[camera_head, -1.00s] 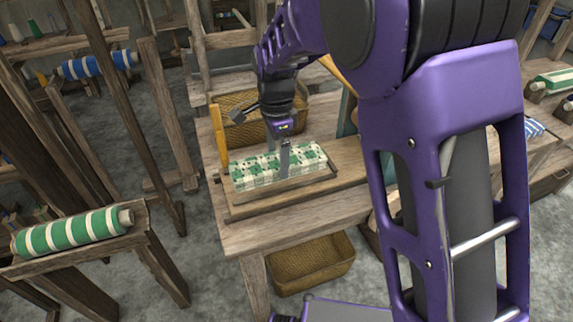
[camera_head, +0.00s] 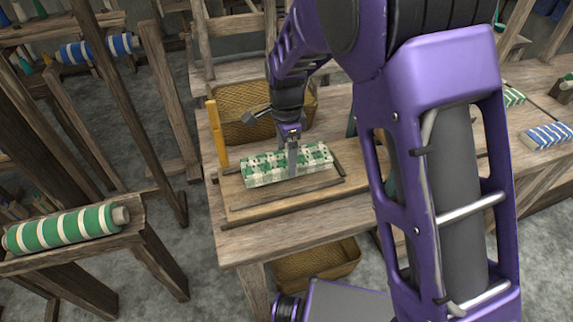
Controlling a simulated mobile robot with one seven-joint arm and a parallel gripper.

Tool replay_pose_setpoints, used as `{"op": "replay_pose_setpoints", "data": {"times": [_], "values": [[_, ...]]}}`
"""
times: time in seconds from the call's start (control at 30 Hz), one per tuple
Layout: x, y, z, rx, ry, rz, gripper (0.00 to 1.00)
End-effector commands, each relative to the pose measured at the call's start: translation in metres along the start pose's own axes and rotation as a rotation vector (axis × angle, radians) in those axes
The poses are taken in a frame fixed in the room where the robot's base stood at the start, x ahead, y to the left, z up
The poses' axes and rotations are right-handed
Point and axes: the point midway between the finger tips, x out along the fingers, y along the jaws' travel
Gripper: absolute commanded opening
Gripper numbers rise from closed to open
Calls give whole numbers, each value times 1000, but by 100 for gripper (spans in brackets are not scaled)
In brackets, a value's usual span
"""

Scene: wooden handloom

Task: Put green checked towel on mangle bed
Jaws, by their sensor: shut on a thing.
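The green and white checked towel (camera_head: 258,170), a folded bundle, is in the middle of the head view. My gripper (camera_head: 291,165) is shut on it from above, with one finger showing against the near side. The towel is over the flat wooden mangle bed (camera_head: 272,207), inside a low dark rim. I cannot tell whether its underside touches the bed. The far finger is mostly hidden behind the near one and the towel.
A wicker basket (camera_head: 232,125) stands behind the bed, and another (camera_head: 318,262) is under the table. An ochre upright (camera_head: 217,135) is at the bed's left. A green striped roll (camera_head: 62,229) lies on a stand at left. A blue striped cloth (camera_head: 546,135) lies at right.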

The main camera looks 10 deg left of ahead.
Motion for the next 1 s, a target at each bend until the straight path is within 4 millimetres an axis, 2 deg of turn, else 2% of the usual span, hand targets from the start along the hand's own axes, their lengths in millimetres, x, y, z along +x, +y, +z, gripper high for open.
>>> {"op": "replay_pose_setpoints", "data": {"times": [0.2,0.6,0.63,0.67,0.87,1.0], "values": [[31,1,0,-1,0,4,31],[37,0,0,-1,0,1,31],[36,0,0,-1,0,1,97],[36,0,0,-1,0,1,100],[36,0,0,-1,0,1,100],[28,0,0,-1,0,-1,100]]}}
